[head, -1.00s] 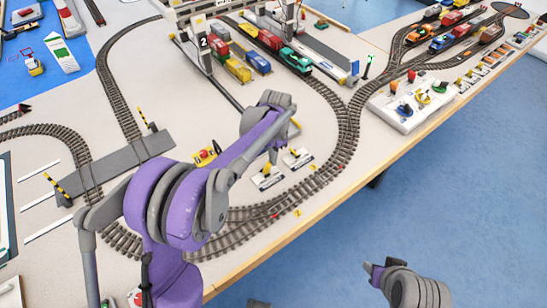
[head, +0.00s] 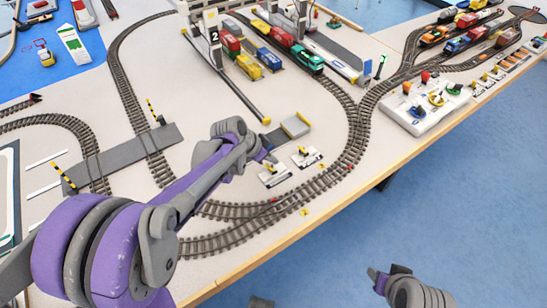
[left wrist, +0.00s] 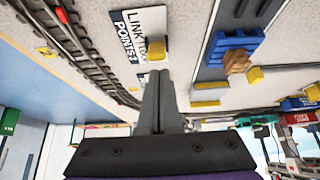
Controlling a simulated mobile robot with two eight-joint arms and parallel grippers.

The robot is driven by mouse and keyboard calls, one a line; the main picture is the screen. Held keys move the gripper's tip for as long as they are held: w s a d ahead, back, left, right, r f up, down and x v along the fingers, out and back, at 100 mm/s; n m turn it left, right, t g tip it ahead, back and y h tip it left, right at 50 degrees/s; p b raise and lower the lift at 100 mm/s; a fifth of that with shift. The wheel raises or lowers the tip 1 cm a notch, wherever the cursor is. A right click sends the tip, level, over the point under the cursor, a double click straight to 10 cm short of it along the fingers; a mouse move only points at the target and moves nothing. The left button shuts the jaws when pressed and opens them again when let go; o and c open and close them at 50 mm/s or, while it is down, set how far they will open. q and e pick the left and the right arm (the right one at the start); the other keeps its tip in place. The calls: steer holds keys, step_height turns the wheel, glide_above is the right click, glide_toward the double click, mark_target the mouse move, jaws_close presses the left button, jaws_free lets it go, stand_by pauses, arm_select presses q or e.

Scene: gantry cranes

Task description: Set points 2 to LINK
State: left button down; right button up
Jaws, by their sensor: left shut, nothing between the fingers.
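Two white lever plates lie side by side near the curved track in the head view, a nearer one (head: 274,175) and a farther one (head: 306,157). My left gripper (head: 268,158) is just behind the nearer plate, with its fingertips low over the table. In the left wrist view a plate labelled LINK and POINTS 2 (left wrist: 128,28) carries a yellow block (left wrist: 157,48). The left fingers (left wrist: 157,85) are shut and empty, below that block in the picture, and hide part of another white label. I cannot tell whether they touch anything.
Curved track (head: 355,135) runs right of the plates. A grey ramp with a yellow end (head: 296,125) lies behind them. A gantry with wagons (head: 240,62) stands farther back. A white control board (head: 425,108) is at the right, near the table edge.

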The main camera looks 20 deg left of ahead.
arm_select(q)
steer(key=shift+r, duration=0.1)
arm_select(e)
steer(key=shift+r, duration=0.1)
arm_select(q)
steer(key=shift+r+p, duration=0.6)
steer(key=shift+r, duration=0.1)
arm_select(e)
steer(key=shift+w+r, duration=0.15)
steer(key=shift+r, duration=0.4)
arm_select(q)
steer(key=shift+w+d+r, duration=0.15)
steer(key=p+v, duration=0.2)
steer(key=v, duration=0.7)
steer(key=shift+w+r, duration=0.2)
steer(key=shift+r, duration=0.2)
arm_select(e)
steer(key=shift+w+d+r, duration=0.1)
steer(key=shift+w+r, duration=0.15)
steer(key=shift+r, duration=0.25)
steer(key=shift+w+r, duration=0.25)
steer(key=shift+r, duration=0.25)
arm_select(q)
steer(key=shift+d, duration=0.2)
